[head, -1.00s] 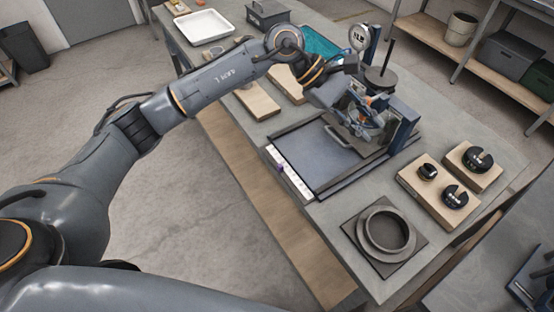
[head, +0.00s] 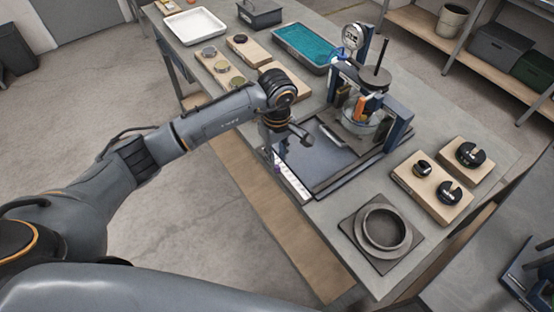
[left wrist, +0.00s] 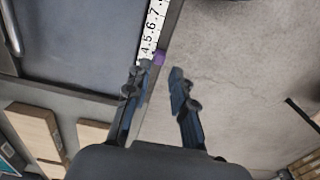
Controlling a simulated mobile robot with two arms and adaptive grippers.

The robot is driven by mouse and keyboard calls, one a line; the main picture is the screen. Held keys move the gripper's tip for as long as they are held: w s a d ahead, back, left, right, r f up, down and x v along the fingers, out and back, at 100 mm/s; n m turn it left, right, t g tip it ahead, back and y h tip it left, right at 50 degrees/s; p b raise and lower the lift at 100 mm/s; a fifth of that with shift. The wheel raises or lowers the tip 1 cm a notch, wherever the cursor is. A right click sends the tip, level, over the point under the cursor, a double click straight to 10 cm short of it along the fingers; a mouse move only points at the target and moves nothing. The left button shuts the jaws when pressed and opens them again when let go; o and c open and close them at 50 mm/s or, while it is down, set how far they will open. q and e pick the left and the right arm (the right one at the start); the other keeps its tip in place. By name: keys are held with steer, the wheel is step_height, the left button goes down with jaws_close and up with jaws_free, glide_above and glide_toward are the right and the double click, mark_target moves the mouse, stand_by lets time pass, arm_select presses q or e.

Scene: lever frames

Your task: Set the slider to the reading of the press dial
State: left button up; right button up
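The press dial (head: 351,38) is a round gauge on a post behind the press (head: 372,110); its reading is too small to make out. A white numbered scale (head: 290,180) runs along the tray's near left edge. In the left wrist view the scale (left wrist: 151,30) shows digits from about 4 upward, and the purple slider (left wrist: 158,58) sits by its low end near the 4. My left gripper (head: 284,143) is over the scale. Its two fingers (left wrist: 155,82) are apart, with the slider ahead of the gap between them. My right gripper is out of view.
A wooden board with black slotted weights (head: 432,185) and a dark ring on a square plate (head: 383,228) stand at the right. Wooden blocks with metal discs (head: 222,72), a teal tray (head: 303,45) and a white tray (head: 195,25) lie farther back.

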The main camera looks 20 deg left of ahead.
mark_target(277, 166)
arm_select(q)
steer(key=shift+f+p, duration=0.4)
steer(key=shift+f, duration=1.95)
jaws_close()
